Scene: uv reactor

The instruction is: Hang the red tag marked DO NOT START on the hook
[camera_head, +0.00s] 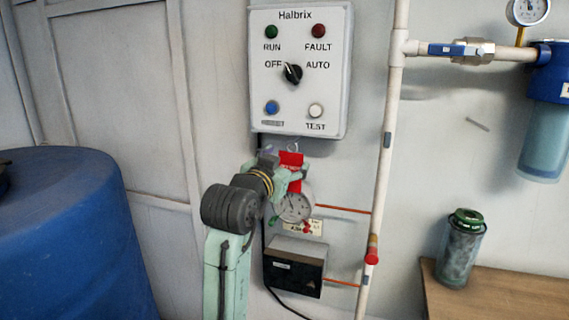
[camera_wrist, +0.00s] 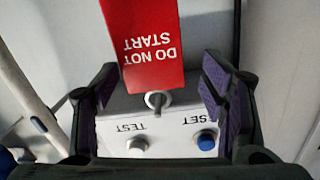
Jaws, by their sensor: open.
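The red tag (camera_wrist: 152,35) marked DO NOT START shows upside down in the wrist view, just beyond my fingers. A small grey hook (camera_wrist: 157,100) on the underside of the control box shows at the tag's end. The tag seems to hang from it, but I cannot tell how the tag's hole sits on it. In the head view the red tag (camera_head: 291,159) is right below the box, partly hidden by my gripper (camera_head: 285,172). In the wrist view my gripper (camera_wrist: 155,88) is open, its fingers on either side of the hook with a wide gap.
The control box (camera_head: 299,105) with lamps, a knob and buttons is above my gripper. A gauge (camera_head: 295,207) and a black box (camera_head: 294,271) are below. A pale pipe (camera_head: 388,140) runs at the right. A blue tank (camera_head: 70,245) stands at the left.

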